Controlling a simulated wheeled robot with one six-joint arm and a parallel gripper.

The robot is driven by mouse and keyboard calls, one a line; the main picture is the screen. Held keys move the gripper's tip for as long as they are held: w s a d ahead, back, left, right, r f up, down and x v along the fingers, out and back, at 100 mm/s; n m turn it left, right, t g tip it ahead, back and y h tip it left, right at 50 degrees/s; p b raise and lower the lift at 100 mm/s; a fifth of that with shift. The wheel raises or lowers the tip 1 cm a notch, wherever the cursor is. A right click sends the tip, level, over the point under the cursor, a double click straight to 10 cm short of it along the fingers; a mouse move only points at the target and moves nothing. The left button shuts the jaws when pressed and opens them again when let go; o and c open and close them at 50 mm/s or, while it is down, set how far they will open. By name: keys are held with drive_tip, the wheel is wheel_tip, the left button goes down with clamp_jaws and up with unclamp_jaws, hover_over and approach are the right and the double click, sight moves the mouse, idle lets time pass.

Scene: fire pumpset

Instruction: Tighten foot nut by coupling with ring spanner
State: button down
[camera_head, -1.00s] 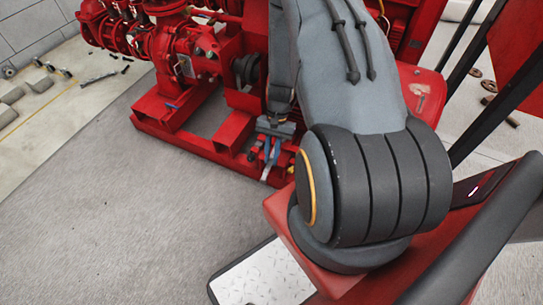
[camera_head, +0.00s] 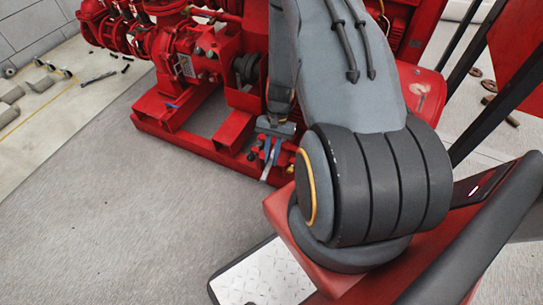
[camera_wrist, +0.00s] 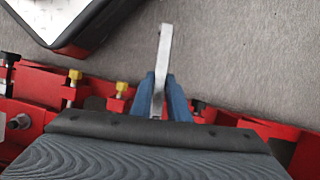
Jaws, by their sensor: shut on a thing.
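My gripper (camera_head: 270,153) points down beside the near right end of the red pumpset base frame (camera_head: 200,148). Its blue fingers are shut on a silver spanner (camera_head: 266,173). In the wrist view the spanner (camera_wrist: 163,60) extends forward from between the fingers (camera_wrist: 160,97), over grey floor. Its gripped end is hidden. The dark coupling (camera_head: 246,69) sits above the frame, left of my arm. Yellow-topped bolts (camera_wrist: 122,87) and a dark fastener (camera_wrist: 198,106) show along the red frame in the wrist view. I cannot tell which is the foot nut, or whether the spanner touches one.
The red pump and pipework (camera_head: 185,50) fill the upper left. Small parts (camera_head: 45,75) lie on the pale floor at far left. The grey floor (camera_head: 110,210) in front of the frame is clear. Brown rings (camera_head: 488,86) lie at far right.

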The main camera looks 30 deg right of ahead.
drive_tip(key=shift+f+b, duration=0.6)
drive_tip(key=shift+f, duration=0.65)
drive_tip(key=shift+w+a, duration=0.1)
drive_tip(key=shift+w+a+m+t+y, duration=0.15)
drive_tip(key=shift+w+a+m+t, duration=0.3)
drive_tip(key=shift+w+m, duration=1)
drive_tip(key=shift+w+a+m+t+y, duration=0.1)
drive_tip(key=shift+w+a+m+t, duration=0.35)
drive_tip(key=shift+w+m, duration=1)
drive_tip(key=shift+w+a+m+t+y, duration=0.15)
drive_tip(key=shift+w+a+m+t, duration=0.3)
drive_tip(key=shift+w+m, duration=1)
drive_tip(key=shift+w+n, duration=0.2)
drive_tip(key=shift+n, duration=0.25)
drive_tip(key=shift+s+n+p, duration=0.3)
drive_tip(key=shift+s, duration=0.1)
drive_tip(key=shift+r, duration=0.15)
drive_tip(key=shift+r+p, duration=1.75)
drive_tip(key=shift+r, duration=0.7)
